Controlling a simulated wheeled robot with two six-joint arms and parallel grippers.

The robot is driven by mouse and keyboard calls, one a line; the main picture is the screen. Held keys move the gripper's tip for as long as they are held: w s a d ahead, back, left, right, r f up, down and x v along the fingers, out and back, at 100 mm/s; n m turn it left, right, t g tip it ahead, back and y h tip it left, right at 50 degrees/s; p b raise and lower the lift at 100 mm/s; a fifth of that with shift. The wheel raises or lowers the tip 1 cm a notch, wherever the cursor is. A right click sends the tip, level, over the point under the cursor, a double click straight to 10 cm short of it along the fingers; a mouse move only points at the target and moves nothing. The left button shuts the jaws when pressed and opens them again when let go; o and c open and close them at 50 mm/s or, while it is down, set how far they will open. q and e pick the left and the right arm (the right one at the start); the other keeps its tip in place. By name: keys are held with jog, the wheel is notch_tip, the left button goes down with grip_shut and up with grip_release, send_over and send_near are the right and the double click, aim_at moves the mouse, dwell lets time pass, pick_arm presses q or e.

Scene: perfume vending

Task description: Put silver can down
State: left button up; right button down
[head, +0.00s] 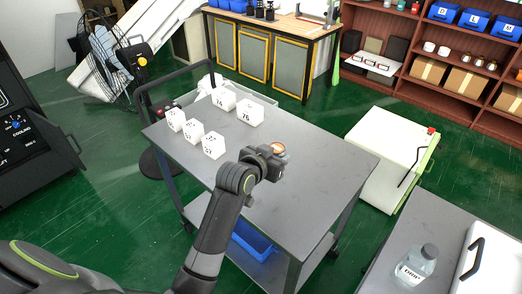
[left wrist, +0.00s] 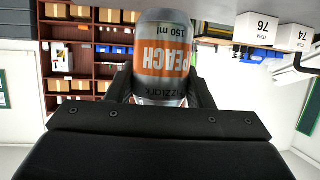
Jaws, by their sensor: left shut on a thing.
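The silver can (left wrist: 163,62) has an orange band with the word PEACH and 150 ml, upside down in the left wrist view. My left gripper (left wrist: 162,88) is shut on it, with one finger on each side. In the head view my left gripper (head: 270,158) is over the middle of the grey cart top (head: 310,190). Only a small orange and silver part of the can (head: 279,148) shows behind the gripper there. I cannot tell whether the can touches the cart top. My right gripper is not in view.
Several white numbered blocks (head: 214,145) stand on the cart's far left part. The cart's right and near parts are clear. A clear bottle (head: 416,264) stands on another grey table at lower right. A blue bin (head: 252,240) sits on the cart's lower shelf.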

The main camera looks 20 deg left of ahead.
pick_arm(q)
notch_tip(320, 180, down, 9)
jog(key=shift+d+f, duration=0.1)
dwell(0.3)
jog(key=shift+f, duration=0.15)
jog(key=o, duration=1.1)
jog(key=shift+s+r, duration=0.1)
jog(key=shift+r, duration=0.1)
jog(key=v, duration=1.2)
